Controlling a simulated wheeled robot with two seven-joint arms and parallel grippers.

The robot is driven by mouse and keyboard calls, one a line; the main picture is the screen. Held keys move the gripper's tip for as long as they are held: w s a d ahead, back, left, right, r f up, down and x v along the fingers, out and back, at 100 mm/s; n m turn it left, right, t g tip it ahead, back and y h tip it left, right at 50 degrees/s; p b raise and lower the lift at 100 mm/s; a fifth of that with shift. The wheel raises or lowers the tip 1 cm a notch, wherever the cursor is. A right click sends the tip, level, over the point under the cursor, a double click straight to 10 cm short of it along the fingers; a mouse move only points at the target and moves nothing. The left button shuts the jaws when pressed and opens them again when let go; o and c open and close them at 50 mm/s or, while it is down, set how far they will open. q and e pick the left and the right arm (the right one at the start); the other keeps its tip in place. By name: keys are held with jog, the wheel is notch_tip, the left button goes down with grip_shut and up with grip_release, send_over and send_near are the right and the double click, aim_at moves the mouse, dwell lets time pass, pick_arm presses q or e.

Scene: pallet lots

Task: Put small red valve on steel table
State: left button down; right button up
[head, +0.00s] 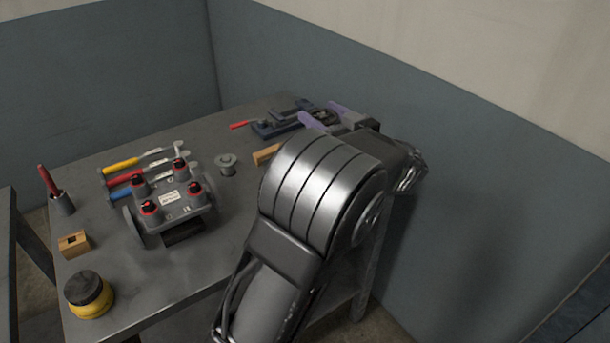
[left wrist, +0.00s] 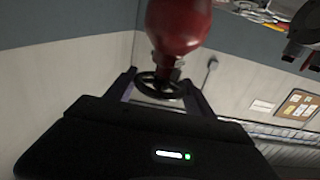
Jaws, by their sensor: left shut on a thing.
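My left gripper (head: 328,117) is over the far right part of the grey steel table (head: 230,205) in the head view, and my forearm covers the table's right side. In the left wrist view, the left gripper (left wrist: 160,88) is shut on the small red valve (left wrist: 180,25). Its dark handwheel sits between the fingers, and the red body extends beyond them. The valve cannot be made out in the head view. My right gripper is not in view.
Bare tabletop shows at the front. Walls stand behind and right.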

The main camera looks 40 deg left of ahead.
pick_arm(q)
jog(key=shift+w+a+r, duration=0.1)
jog(key=shift+w+a, duration=0.05)
jog(key=shift+a, duration=0.1)
jog(key=shift+d+r, duration=0.15)
jog(key=shift+d, duration=0.1)
jog(key=shift+a+f, duration=0.1)
jog(key=shift+f, duration=0.2)
jog(key=shift+f+p, duration=0.35)
jog(key=shift+f, duration=2.5)
jog(key=shift+f, duration=1.9)
